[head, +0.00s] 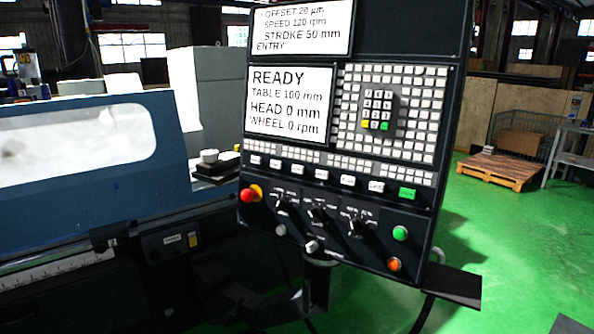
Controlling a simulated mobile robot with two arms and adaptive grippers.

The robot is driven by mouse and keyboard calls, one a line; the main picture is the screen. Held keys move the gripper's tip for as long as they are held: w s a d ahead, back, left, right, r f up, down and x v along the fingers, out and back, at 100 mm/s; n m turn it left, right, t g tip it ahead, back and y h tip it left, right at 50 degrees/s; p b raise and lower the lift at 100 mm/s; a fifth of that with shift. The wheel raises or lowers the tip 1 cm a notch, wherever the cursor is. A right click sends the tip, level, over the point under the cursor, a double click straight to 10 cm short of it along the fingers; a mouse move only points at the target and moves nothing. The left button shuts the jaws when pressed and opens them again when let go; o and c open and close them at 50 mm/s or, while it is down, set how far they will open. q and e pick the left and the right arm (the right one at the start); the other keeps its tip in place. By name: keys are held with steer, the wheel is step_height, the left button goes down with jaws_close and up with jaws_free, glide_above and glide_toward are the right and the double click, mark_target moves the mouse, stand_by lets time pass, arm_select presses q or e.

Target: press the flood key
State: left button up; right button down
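The control panel (350,215) of the grinder stands in the middle of the head view, tilted slightly. A row of labelled white keys (321,174) runs across it below the screen, ending in a green key (407,193) at the right. The labels are too small to read, so I cannot tell which one is the flood key. The main screen (290,103) reads READY, TABLE 100 mm, HEAD 0 mm, WHEEL 0 rpm. Neither of my grippers is in view, and nothing covers the key row.
A red emergency knob (247,195), rotary knobs (318,214), a green button (400,233) and an orange button (394,264) sit below the keys. A keypad (378,109) is above. The blue grinder guard (80,190) is at left. Green floor is open at right, before a pallet (500,169).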

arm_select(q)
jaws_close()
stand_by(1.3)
